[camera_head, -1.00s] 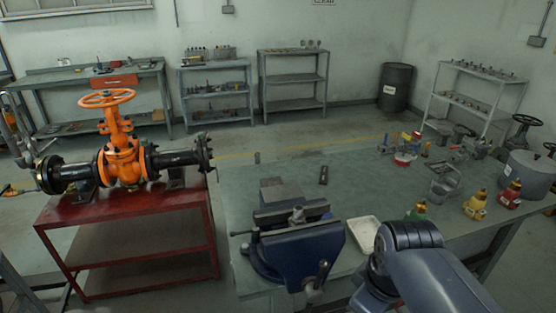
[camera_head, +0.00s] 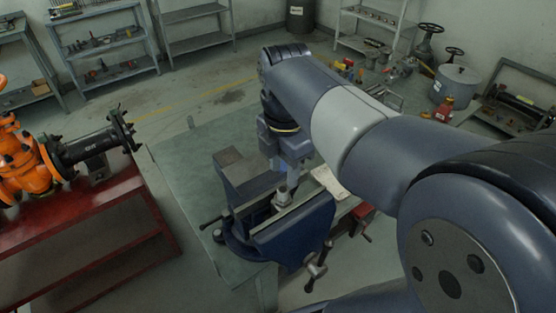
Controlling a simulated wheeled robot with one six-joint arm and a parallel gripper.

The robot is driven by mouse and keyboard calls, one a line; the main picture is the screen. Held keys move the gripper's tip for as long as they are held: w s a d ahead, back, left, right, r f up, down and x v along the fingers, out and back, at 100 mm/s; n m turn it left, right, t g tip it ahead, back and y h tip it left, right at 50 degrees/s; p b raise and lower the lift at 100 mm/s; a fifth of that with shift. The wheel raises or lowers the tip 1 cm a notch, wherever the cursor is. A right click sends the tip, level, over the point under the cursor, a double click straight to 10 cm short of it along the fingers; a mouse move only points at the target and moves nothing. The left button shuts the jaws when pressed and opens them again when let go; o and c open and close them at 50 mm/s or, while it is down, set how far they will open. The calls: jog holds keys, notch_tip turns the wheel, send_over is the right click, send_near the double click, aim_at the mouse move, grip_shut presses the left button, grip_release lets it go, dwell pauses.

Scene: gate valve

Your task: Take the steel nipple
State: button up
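A short grey metal cylinder (camera_head: 283,194) stands upright at the jaws of the blue bench vise (camera_head: 292,232); it looks like the steel nipple, but it is small and I cannot be sure. My gripper (camera_head: 292,176) points down just above and behind the vise, close to the cylinder at the jaws. Its fingers are small and partly lost against the vise, so I cannot tell whether they are open or touch the cylinder.
The green-topped bench (camera_head: 185,160) is clear left of the vise. A white tray (camera_head: 328,181) lies right of it, partly behind my arm. An orange valve (camera_head: 18,165) with a black flanged pipe (camera_head: 90,146) sits on a red stand (camera_head: 120,205). A grey pot (camera_head: 455,85) stands at the right.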

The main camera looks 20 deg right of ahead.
aim_at(283, 189)
notch_tip(283, 189, down, 4)
jog(key=b, duration=0.3)
jog(key=shift+r, duration=0.15)
jog(key=shift+f+b, duration=0.6)
jog(key=shift+f, duration=0.6)
jog(key=shift+c, duration=0.2)
grip_shut()
